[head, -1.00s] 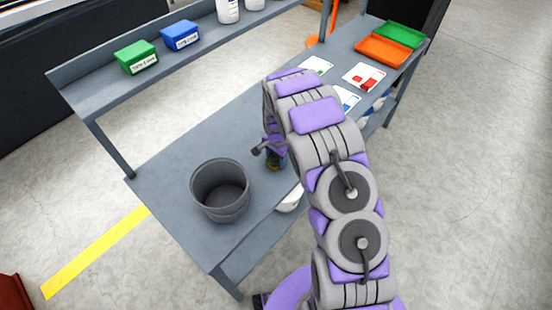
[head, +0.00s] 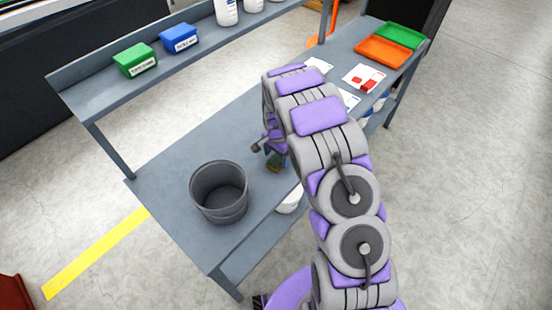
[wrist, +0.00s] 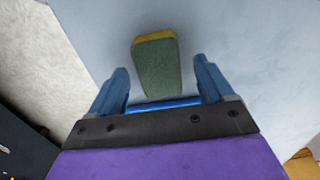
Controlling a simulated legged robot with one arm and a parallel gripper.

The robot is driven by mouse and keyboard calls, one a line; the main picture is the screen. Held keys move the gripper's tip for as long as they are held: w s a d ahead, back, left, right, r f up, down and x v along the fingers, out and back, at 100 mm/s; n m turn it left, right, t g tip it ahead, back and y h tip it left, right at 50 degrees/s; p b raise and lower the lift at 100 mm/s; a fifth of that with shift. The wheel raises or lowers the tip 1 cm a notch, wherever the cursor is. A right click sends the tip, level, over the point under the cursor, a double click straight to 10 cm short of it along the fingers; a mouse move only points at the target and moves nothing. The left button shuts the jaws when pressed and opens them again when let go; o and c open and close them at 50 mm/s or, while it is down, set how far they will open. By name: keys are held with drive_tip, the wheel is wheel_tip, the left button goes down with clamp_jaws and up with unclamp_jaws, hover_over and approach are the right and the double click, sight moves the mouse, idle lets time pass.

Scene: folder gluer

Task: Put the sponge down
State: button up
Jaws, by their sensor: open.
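The sponge (wrist: 158,68), green with a yellow layer, shows in the wrist view between and just ahead of my two blue fingers, with space on both sides of it. It lies over the grey-blue tabletop. In the head view the sponge (head: 276,163) is a small dark patch right of the bin, just under my gripper (head: 271,147). My gripper (wrist: 160,78) is open, its fingers apart from the sponge. My arm hides part of the table around it in the head view.
A dark grey bin (head: 220,191) stands left of the sponge on the table (head: 170,170). A white bowl (head: 290,201) is partly behind my arm. Cards (head: 364,77) and orange (head: 384,50) and green (head: 400,35) trays lie farther back. A shelf holds green (head: 135,60) and blue (head: 179,38) boxes.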

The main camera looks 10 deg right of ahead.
sight(276, 160)
wheel_tip(276, 160, up, 10)
drive_tip(key=p, duration=0.1)
drive_tip(key=s+d+r+n, duration=0.1)
drive_tip(key=s+r+n, duration=0.3)
drive_tip(key=s+r, duration=1.15)
drive_tip(key=s+r+n+g, duration=0.1)
drive_tip(key=s+r+n, duration=0.1)
drive_tip(key=s, duration=1.1)
drive_tip(key=s+a+r+n, duration=0.1)
drive_tip(key=s+r+n, duration=0.2)
drive_tip(key=s, duration=1)
drive_tip(key=shift+s+a+r+n+g, duration=0.15)
drive_tip(key=shift+s+r+n+g, duration=0.2)
drive_tip(key=shift+n, duration=0.55)
drive_tip(key=shift+o, duration=0.2)
drive_tip(key=shift+f, duration=0.15)
